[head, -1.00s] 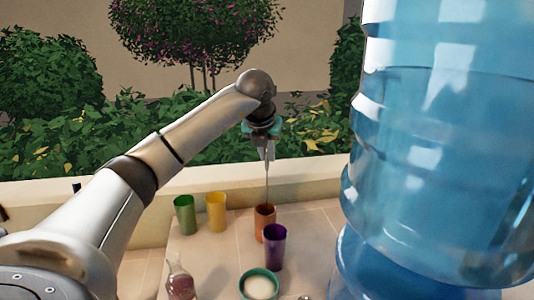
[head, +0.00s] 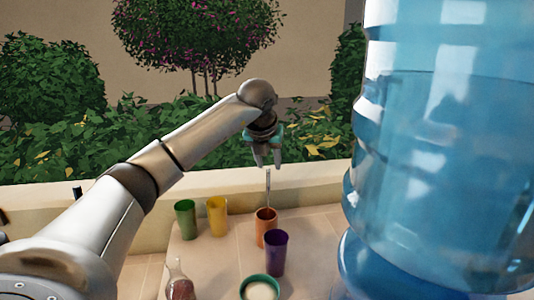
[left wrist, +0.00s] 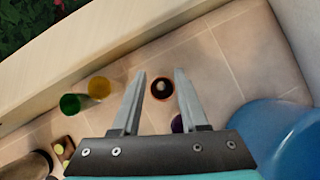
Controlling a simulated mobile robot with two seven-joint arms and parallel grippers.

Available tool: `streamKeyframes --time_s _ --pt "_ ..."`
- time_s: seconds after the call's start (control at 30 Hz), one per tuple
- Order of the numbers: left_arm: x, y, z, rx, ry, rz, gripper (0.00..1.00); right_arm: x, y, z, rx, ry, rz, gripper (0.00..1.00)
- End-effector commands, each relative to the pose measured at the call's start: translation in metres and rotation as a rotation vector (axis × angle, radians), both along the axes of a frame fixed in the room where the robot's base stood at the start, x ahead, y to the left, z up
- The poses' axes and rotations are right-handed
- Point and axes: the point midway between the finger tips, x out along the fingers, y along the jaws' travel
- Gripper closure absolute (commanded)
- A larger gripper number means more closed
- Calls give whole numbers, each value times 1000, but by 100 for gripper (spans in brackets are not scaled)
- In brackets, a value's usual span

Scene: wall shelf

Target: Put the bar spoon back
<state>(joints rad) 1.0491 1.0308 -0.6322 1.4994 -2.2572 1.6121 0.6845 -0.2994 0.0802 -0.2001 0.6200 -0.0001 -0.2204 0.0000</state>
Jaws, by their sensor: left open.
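The bar spoon (head: 268,189) stands nearly upright in the orange cup (head: 266,227), its thin shaft rising above the rim. Its lower end is hidden inside the cup. My left gripper (head: 267,162) is open and empty, pointing down just above the top of the spoon and apart from it. In the left wrist view the orange cup (left wrist: 162,88) shows between the two spread fingers, with the spoon (left wrist: 161,86) seen nearly end-on in it. My right gripper is not in view.
A purple cup (head: 276,253) stands close in front of the orange cup. Green (head: 185,218) and yellow (head: 217,216) cups stand to the left. A teal-rimmed bowl (head: 260,288) and a glass bottle (head: 179,283) are nearer. A large blue water jug (head: 445,150) blocks the right side.

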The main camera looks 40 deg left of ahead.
Motion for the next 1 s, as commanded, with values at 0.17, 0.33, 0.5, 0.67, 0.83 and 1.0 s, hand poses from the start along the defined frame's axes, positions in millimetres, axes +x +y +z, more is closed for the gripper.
streamKeyframes --time_s 0.17,0.33,0.5,0.67,0.83,1.0 --pt "-2 -2 21 0 -7 -1 56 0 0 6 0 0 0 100" --pt "-20 -12 53 1 -7 -2 56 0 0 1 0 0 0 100" --pt "-37 -21 86 -1 -7 -1 56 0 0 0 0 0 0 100" --pt "-48 -27 106 0 -3 -1 56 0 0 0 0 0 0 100" --pt "-53 -29 114 0 -1 -1 56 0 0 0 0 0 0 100" --pt "-53 -30 115 -1 0 -1 56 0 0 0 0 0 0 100"
